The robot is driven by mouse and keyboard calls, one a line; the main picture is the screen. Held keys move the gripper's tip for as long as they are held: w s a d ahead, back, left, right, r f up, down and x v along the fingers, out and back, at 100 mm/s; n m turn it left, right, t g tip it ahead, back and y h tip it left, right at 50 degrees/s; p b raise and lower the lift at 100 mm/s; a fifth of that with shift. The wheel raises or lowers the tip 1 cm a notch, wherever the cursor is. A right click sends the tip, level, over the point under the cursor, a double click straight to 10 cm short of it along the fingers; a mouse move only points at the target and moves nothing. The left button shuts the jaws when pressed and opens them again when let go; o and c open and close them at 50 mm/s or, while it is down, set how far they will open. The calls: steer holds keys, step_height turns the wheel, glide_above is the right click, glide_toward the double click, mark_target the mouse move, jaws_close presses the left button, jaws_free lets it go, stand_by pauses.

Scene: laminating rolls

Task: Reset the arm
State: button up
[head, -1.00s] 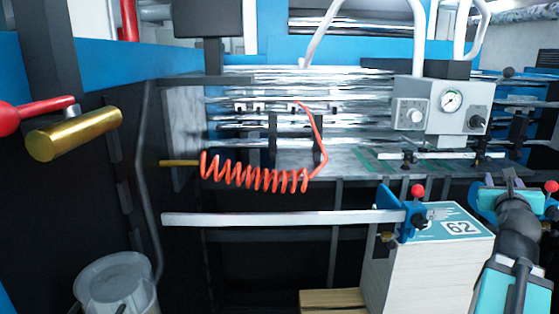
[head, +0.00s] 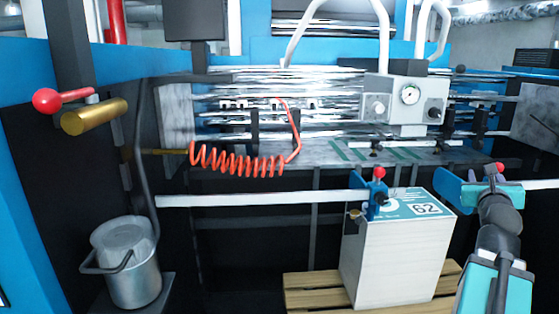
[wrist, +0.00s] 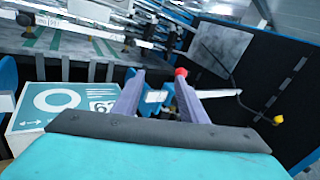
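My arm rises at the lower right of the head view, with its teal link and dark wrist. My gripper (head: 494,184) is at its top, small there and overlapping a blue clamp with a red knob (head: 500,168) behind it. In the wrist view my gripper (wrist: 158,80) has two grey-purple fingers spread apart with nothing held between them. The blue clamp (wrist: 152,97) and its red knob (wrist: 181,72) show beyond the fingers; I cannot tell how far off. The teal body of my gripper fills the bottom of that view.
A white stack labelled 62 (head: 395,262) stands on a wooden pallet (head: 318,290), left of my arm. A white rail (head: 260,199) crosses in front of the rollers.

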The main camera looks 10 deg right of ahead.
steer(key=w+a+f+n+g+y, duration=0.1)
steer(key=w+a+f+n+y, duration=0.1)
steer(key=w+a+f+n, duration=0.45)
steer(key=w+a+f+n+g+y, duration=0.1)
steer(key=w+a+f+n+y, duration=0.3)
steer(key=f, duration=0.6)
steer(key=w+a+f+n+g+y, duration=0.1)
steer(key=w+a+f+n, duration=0.25)
steer(key=a+f, duration=0.45)
steer(key=s+a+f+n+g+y, duration=0.2)
steer(key=a+f+n+g+y, duration=0.3)
steer(key=a+f+n, duration=1.35)
steer(key=s+a+f+n+g, duration=0.3)
steer(key=s+a+f+n, duration=0.25)
steer(key=a+f, duration=0.3)
steer(key=s+a+f+n+g, duration=0.2)
steer(key=s+a+f+n, duration=0.3)
steer(key=a+f, duration=0.4)
steer(key=s+f+g, duration=0.3)
steer(key=s+f, duration=0.6)
steer(key=s, duration=0.4)
steer(key=s+d+f+g, duration=0.1)
steer(key=s+f+g, duration=0.1)
steer(key=s+f, duration=0.8)
steer(key=s, duration=0.3)
steer(key=shift+s+f+m+g, duration=0.2)
steer(key=shift+s+m+g, duration=0.15)
steer(key=shift+m+g, duration=0.05)
